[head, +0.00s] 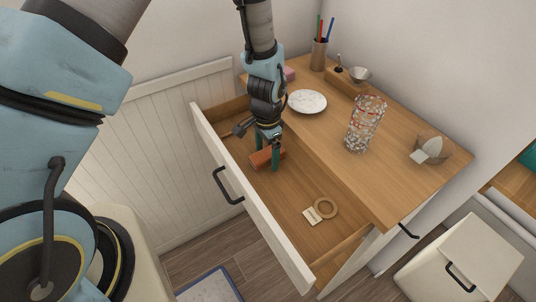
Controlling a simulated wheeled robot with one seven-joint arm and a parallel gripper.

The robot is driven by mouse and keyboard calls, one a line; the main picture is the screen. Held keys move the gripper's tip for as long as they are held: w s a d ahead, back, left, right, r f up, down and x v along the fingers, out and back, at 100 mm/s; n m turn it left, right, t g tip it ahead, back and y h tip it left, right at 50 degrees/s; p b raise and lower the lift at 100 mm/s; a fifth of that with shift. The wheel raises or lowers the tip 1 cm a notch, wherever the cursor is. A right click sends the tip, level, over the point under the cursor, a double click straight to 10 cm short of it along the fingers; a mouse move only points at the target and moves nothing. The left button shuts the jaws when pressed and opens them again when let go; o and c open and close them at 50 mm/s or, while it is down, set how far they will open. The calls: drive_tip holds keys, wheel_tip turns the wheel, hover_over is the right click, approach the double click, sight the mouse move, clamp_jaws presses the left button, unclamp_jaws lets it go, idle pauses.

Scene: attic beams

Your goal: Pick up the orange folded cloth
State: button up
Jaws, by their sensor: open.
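The orange folded cloth (262,158) lies inside the open drawer, toward its left end. My gripper (268,160) points down into the drawer, its green-tipped fingers open and on either side of the cloth. From this view I cannot tell whether the fingers touch it. Part of the cloth is hidden behind a finger.
The drawer's white front (250,204) and the wooden dresser top (325,135) bound the space. A wooden ring (326,207) and a small card (312,216) lie in the drawer. A plate (306,102), a patterned glass (364,125) and a pen cup (319,56) stand on top.

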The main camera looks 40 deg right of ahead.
sight(267, 153)
drive_tip(key=c, duration=1.4)
drive_tip(key=shift+r, duration=0.15)
wheel_tip(267, 153, up, 18)
drive_tip(key=b, duration=0.4)
drive_tip(key=shift+b, duration=0.35)
